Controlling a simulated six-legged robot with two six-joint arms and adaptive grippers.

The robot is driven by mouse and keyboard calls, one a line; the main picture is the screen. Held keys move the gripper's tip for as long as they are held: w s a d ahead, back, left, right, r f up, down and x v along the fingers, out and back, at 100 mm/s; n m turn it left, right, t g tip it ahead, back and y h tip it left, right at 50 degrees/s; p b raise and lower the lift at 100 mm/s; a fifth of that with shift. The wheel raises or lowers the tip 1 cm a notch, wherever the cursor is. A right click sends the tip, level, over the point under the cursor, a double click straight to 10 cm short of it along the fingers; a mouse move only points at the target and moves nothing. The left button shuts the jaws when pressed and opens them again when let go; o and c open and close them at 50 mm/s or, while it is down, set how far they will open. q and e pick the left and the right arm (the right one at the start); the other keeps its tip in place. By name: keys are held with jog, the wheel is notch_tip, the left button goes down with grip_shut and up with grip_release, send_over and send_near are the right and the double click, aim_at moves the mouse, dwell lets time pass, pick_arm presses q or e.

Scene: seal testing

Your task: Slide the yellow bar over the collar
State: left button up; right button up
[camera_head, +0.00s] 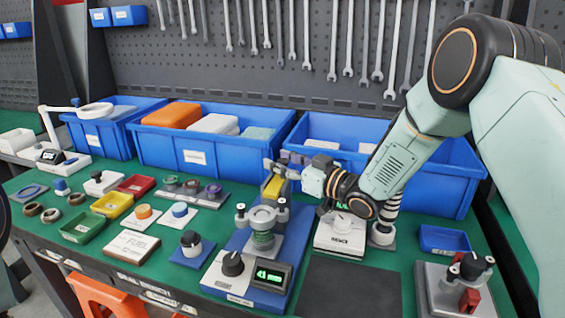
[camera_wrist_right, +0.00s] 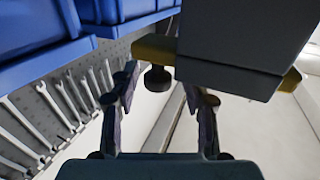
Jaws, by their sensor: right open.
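The yellow bar (camera_head: 273,187) stands at the back of the blue-based test rig (camera_head: 236,291). The grey collar (camera_head: 263,216) is in front of it, between two black-topped posts. My right gripper (camera_head: 284,169) is open beside the bar's upper end. In the right wrist view, the bar (camera_wrist_right: 155,49) shows partly behind a large grey block (camera_wrist_right: 247,45). A black knob (camera_wrist_right: 157,79) shows in the gap between the open fingers of the right gripper (camera_wrist_right: 166,90); no contact is visible. My left gripper is not in view.
Blue bins (camera_head: 205,150) line the back of the green bench. A white device (camera_head: 340,236) stands right of the rig, beneath my right arm. Several small trays and parts cover the left side. A dark mat (camera_head: 348,290) at front right is clear.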

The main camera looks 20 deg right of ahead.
jog(key=shift+w+d+f, duration=0.1)
jog(key=shift+w+f, duration=0.05)
jog(key=c, duration=0.4)
grip_shut()
